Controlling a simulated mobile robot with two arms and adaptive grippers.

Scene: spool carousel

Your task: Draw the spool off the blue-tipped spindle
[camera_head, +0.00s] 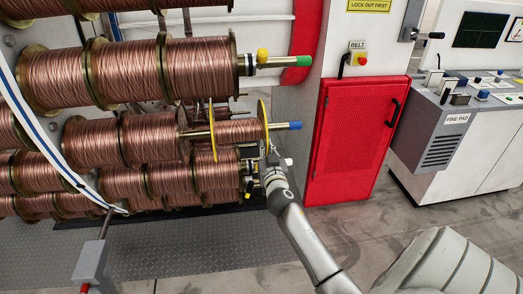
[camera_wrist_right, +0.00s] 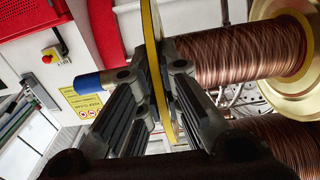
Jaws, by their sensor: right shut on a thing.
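The copper spool (camera_head: 238,131) with yellow flanges sits on the blue-tipped spindle, whose blue tip (camera_head: 287,126) sticks out past the outer flange. A short gap separates its inner flange from the neighbouring copper spool (camera_head: 155,135) on the left. My right gripper (camera_head: 268,152) reaches up from below to the outer flange. In the right wrist view its fingers (camera_wrist_right: 158,85) are shut on the yellow flange (camera_wrist_right: 154,40), seen edge-on, with the blue tip (camera_wrist_right: 88,87) to the left and copper winding (camera_wrist_right: 250,48) to the right. My left gripper is not in view.
A green-tipped spindle (camera_head: 298,61) with copper spools lies above, and more spool rows lie below. A red cabinet (camera_head: 345,140) stands to the right, beyond the blue tip. A grey console (camera_head: 445,120) stands farther right. The floor in front of the cabinet is clear.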

